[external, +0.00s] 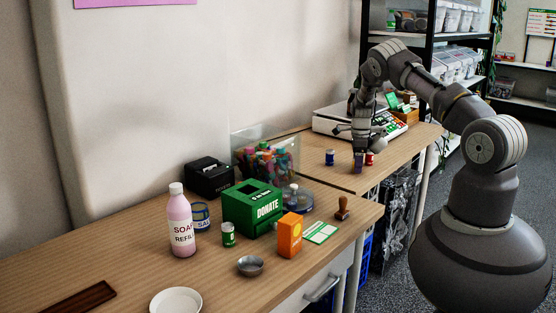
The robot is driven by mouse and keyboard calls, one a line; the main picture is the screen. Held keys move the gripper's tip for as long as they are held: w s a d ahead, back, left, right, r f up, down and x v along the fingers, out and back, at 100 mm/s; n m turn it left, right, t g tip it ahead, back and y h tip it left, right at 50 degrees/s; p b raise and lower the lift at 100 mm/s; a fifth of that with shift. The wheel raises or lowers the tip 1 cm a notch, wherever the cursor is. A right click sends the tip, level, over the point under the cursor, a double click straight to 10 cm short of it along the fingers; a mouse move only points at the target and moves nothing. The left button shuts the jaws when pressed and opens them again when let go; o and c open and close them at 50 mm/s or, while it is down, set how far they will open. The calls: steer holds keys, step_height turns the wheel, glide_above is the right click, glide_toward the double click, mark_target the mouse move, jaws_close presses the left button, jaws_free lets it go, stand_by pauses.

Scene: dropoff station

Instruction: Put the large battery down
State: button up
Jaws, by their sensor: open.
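My gripper (360,148) points down low over the far table (312,141), and its jaws are open. A small dark purple upright piece (359,161) stands directly below the fingers, at the table surface. It may be the large battery, but it is too small to tell. A small red cylinder (369,159) stands just right of it, partly hidden. A small blue cylinder (330,157) with a light band stands upright to the left, apart from my gripper. Whether a finger touches any of them cannot be told.
A white scale or register (333,119) stands behind my gripper. The near table (125,260) holds a green donate box (251,207), a clear bin of markers (265,160), a soap bottle (180,225), an orange box (289,235) and a stamp (342,208). Bare table lies left of the blue cylinder.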

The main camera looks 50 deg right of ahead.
step_height(320, 180, up, 12)
steer(key=p, duration=0.4)
steer(key=shift+r+p, duration=0.15)
steer(key=shift+p, duration=0.15)
steer(key=w+a+r+n+t, duration=0.3)
steer(key=a+r+n, duration=0.2)
steer(key=r, duration=0.8)
steer(key=w+a+r+n+t+h, duration=0.15)
steer(key=a+r+n, duration=0.4)
steer(key=r, duration=0.65)
steer(key=w+a+r+n+t, duration=0.35)
steer(key=a+r, duration=0.25)
steer(key=r, duration=0.7)
steer(key=s+a+r+n+t, duration=0.2)
steer(key=s+a+r+n, duration=0.3)
steer(key=r, duration=0.4)
steer(key=s+a+r+n+t+y, duration=0.1)
steer(key=s+a+r+n+t, duration=0.2)
steer(key=r, duration=0.7)
steer(key=s+a+r+n+t, duration=0.2)
steer(key=s+a+r+n, duration=0.5)
steer(key=r, duration=0.3)
steer(key=shift+s+a+r, duration=0.15)
steer(key=shift+s+a, duration=0.45)
steer(key=shift+s, duration=0.3)
